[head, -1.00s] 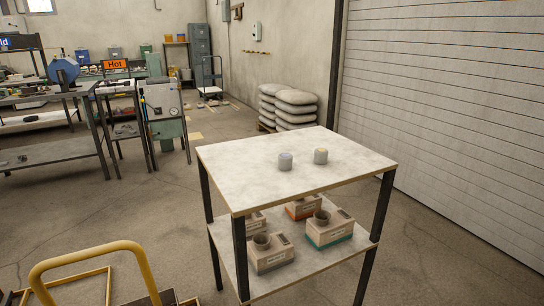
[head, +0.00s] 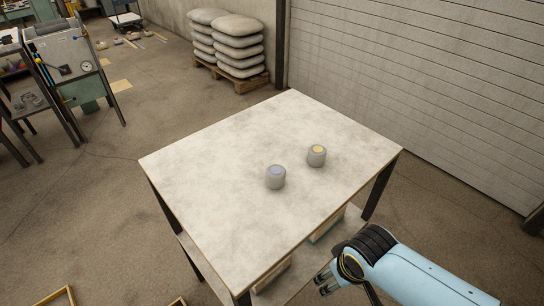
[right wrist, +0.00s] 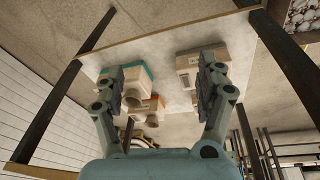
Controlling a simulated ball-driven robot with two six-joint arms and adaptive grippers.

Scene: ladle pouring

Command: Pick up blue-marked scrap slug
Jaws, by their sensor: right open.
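The blue-marked scrap slug (head: 276,178) is a short grey cylinder with a blue patch on its top. It stands upright on the pale table top (head: 220,170). A similar slug with a yellow mark (head: 317,156) stands apart from it, behind and to the right. My right gripper (head: 324,284) is beyond the table's front right edge, at the lower right of the head view, clear of both slugs. In the right wrist view the gripper's fingers (right wrist: 160,72) are spread with nothing held. Neither slug shows in the right wrist view. My left gripper is out of view.
The table's lower shelf (right wrist: 165,50) carries several boxes, including a teal-edged box (right wrist: 127,82) and an orange-edged box (right wrist: 150,108). Stacked sacks (head: 228,45) stand behind the table. The table top around the slugs is clear.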

